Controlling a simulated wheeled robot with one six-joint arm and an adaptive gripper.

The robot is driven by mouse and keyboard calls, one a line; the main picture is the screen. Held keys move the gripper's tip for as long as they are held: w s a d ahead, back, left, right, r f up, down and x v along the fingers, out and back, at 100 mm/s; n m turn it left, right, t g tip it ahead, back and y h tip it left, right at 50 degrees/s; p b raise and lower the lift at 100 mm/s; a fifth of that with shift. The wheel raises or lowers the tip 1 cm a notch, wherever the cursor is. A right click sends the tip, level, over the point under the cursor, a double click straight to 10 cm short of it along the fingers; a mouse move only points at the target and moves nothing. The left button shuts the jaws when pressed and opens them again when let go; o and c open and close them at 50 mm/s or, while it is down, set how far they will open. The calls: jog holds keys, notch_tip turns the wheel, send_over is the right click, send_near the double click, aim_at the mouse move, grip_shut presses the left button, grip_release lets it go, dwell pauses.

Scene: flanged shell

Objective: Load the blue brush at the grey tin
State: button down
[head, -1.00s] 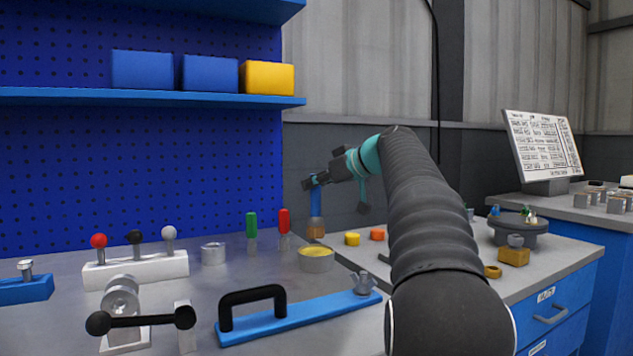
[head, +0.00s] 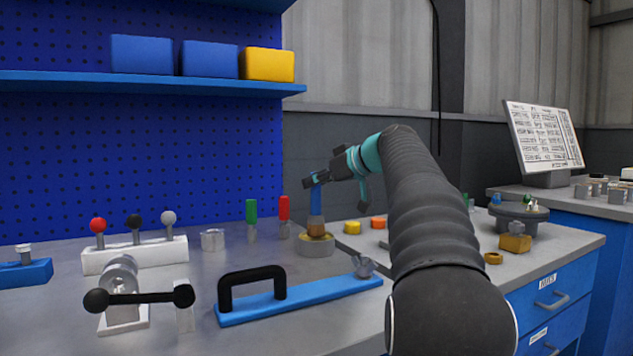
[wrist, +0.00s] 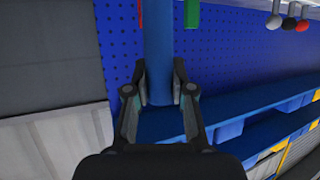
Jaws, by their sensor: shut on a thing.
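My gripper (head: 316,180) is shut on the blue brush (head: 316,202) near the top of its handle. The brush hangs upright with its brown bristles down. The wrist view shows the blue handle (wrist: 158,50) between the two fingers (wrist: 160,92). The low round grey tin (head: 317,250) with yellowish contents stands on the bench right under the brush. The bristle end overlaps the tin's open top and appears to be at or just inside it. The exact depth of the tip is hidden.
Green (head: 251,212) and red (head: 284,208) handled tools stand upright just left of the tin. A small grey cup (head: 213,240) is further left. A blue bar with a black handle (head: 252,276) lies in front. Yellow (head: 352,228) and orange (head: 378,222) pieces lie to the right.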

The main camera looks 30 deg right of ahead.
jog(key=shift+f+b, duration=0.65)
jog(key=shift+f, duration=0.1)
dwell(1.7)
